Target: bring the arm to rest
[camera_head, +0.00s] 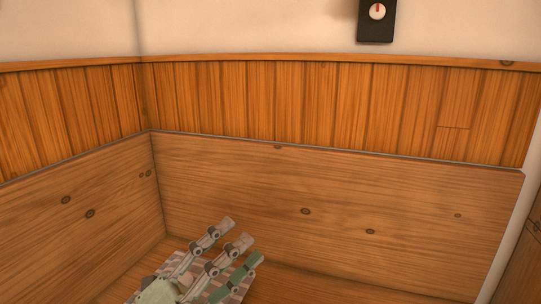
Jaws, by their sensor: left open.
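My left gripper (242,241) comes in at the bottom of the head view, left of centre. It is pale green and grey, its fingers point up and to the right, and they stand apart. I see nothing held between them. The wrist behind it runs off the bottom edge. My right gripper is not in view.
Plain wooden boards with dark knots (330,205) form a corner behind the gripper. Above them runs vertical wood panelling (300,100). A dark plate with a round white knob (377,12) is on the wall at the top. A checked patch (237,291) shows under the gripper.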

